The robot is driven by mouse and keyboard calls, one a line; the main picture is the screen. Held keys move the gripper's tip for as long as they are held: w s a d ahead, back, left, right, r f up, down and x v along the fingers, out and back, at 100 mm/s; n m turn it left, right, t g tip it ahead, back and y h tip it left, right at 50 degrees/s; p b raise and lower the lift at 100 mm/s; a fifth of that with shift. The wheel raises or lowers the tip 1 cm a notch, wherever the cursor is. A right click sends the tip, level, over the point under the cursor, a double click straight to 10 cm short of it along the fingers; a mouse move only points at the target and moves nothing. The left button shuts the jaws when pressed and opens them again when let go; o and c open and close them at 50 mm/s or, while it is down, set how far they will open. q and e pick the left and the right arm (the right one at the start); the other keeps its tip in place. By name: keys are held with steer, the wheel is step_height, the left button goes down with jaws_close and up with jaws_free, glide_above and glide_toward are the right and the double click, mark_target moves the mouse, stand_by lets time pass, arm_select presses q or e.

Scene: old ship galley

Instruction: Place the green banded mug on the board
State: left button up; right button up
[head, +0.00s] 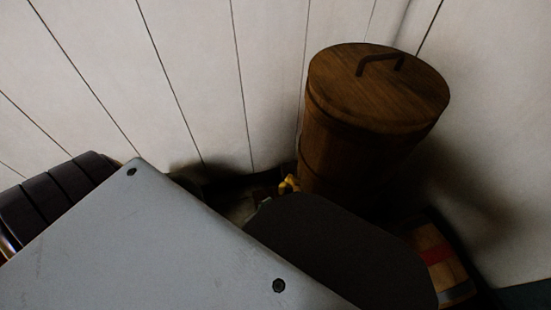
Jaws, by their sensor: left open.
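Neither the green banded mug nor the board can be made out in the head view. My left gripper is open, but its fingertips cannot be picked out clearly here and no object shows held. My right gripper is not in view. A large grey plate with screw heads fills the lower left close to the camera and hides what lies behind it. A dark rounded shape beside it hides more of the lower middle.
A tall wooden barrel (375,95) with a handled lid stands against the white plank wall (190,70). A small yellow tap-like piece (289,183) shows at its left. A dark ribbed object (60,195) is at left.

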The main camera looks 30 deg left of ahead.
arm_select(q)
steer(key=shift+r, duration=0.1)
steer(key=shift+s, duration=0.15)
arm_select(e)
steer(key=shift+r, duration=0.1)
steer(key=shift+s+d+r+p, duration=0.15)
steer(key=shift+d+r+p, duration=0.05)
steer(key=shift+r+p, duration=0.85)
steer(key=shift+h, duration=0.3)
arm_select(q)
steer(key=v, duration=1.1)
steer(key=shift+s, duration=0.3)
steer(key=shift+a, duration=0.15)
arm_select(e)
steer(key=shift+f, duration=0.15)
arm_select(q)
steer(key=shift+r, duration=0.1)
